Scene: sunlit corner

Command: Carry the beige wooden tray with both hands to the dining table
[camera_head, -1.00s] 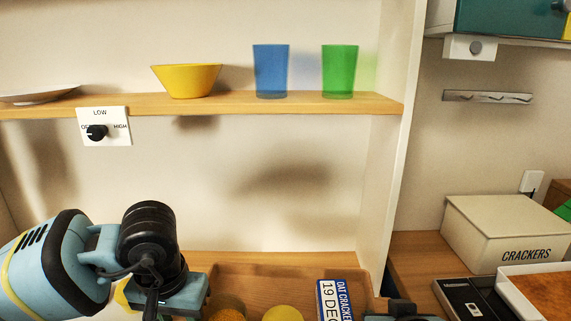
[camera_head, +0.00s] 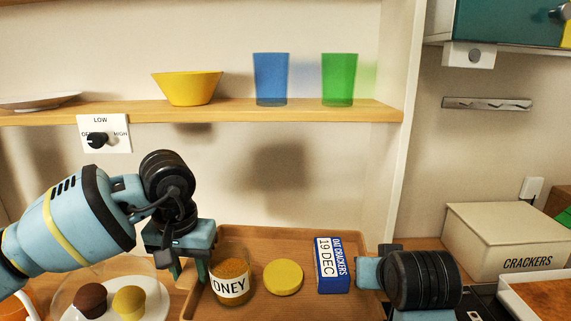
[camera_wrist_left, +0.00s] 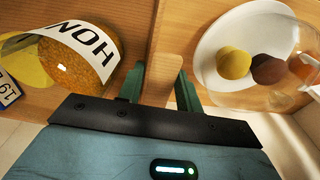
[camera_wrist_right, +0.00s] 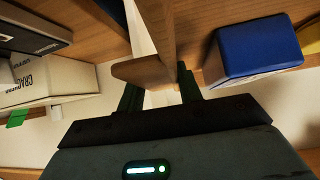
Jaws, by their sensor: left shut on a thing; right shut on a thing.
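The beige wooden tray (camera_head: 300,234) is at the bottom centre of the head view; its near edge is out of frame. On it are a honey jar (camera_head: 232,280), a round yellow item (camera_head: 283,277) and a blue oat crackers box (camera_head: 332,264), all upright or flat. My left gripper (camera_head: 190,268) is shut on the tray's left wall, which shows between its fingers in the left wrist view (camera_wrist_left: 168,62). My right gripper (camera_head: 370,273) is shut on the right wall, seen between its fingers in the right wrist view (camera_wrist_right: 157,35). The dining table cannot be made out.
A plate with two round foods (camera_head: 152,285) under a clear cover stands left of the tray. A crackers tin (camera_head: 500,243) is at the right. A shelf (camera_head: 220,112) above holds a yellow bowl (camera_head: 187,90), blue cup (camera_head: 270,80) and green cup (camera_head: 339,80).

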